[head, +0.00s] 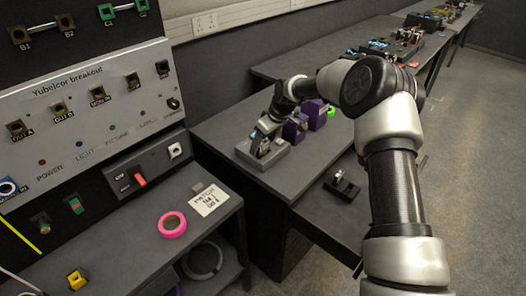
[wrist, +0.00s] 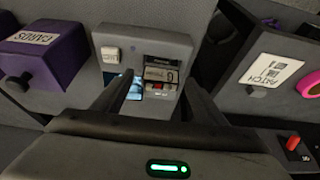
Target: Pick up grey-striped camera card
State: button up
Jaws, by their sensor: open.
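A grey reader block (wrist: 185,45) sits on the bench; it also shows in the head view (head: 272,160). Its face has a dark slot area with a small pale grey card-like piece (wrist: 158,73) bearing dark marks, likely the grey-striped camera card; the stripes are too small to make out.
A purple box (wrist: 50,50) labelled CARDS stands left of the block in the wrist view. A patch label (head: 209,199) and pink tape roll (head: 172,225) lie on the lower bench. A breakout panel (head: 90,120) rises at left. A small black item (head: 341,186) lies right.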

jog(key=shift+w+a+f, duration=0.15)
jog(key=shift+f, duration=0.25)
jog(key=shift+c, duration=0.2)
jog(key=c, duration=1.1)
jog(key=shift+r, duration=0.1)
